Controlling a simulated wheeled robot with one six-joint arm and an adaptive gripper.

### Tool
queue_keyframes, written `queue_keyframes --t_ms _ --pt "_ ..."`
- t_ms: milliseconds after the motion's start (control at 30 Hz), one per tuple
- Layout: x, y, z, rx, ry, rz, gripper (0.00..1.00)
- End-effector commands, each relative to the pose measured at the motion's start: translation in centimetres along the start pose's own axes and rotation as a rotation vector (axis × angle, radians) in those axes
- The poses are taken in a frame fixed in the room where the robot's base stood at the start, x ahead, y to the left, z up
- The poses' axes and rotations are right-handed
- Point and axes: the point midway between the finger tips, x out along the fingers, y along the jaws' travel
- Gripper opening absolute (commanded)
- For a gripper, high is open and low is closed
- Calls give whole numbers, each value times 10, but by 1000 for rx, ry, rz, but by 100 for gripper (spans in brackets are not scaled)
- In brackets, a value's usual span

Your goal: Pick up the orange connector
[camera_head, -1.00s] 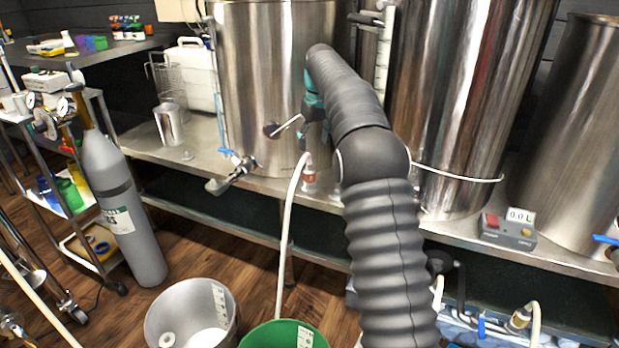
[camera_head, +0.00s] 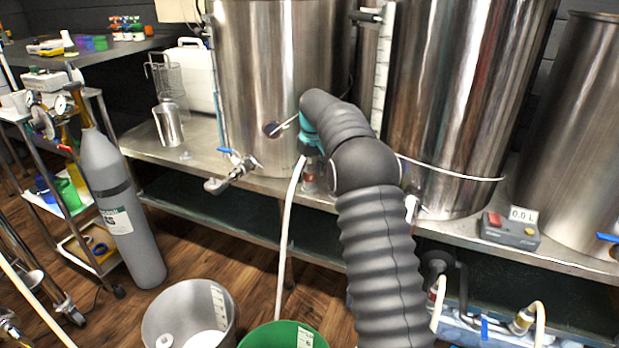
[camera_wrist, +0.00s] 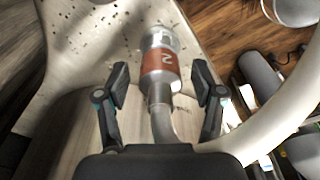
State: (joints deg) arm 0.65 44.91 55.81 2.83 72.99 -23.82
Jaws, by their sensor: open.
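In the head view the connector (camera_head: 310,176) is small, just above the steel shelf in front of the tank, and partly hidden by my gripper (camera_head: 309,146).
A pale hose (camera_head: 287,230) hangs down to the green bucket (camera_head: 285,338). A valve with a blue handle (camera_head: 233,165) juts from the steel tank (camera_head: 255,90) at left. A grey bucket (camera_head: 190,315) and gas cylinder (camera_head: 122,205) stand on the floor.

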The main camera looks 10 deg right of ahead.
Motion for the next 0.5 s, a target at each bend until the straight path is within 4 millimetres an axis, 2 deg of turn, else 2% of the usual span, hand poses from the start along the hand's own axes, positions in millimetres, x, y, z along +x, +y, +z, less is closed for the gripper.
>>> queue_keyframes --t_ms 233,267,500 --pt "4 0 0 0 1 0 68" --pt "4 0 0 0 1 0 63" --pt "3 0 0 0 1 0 3"
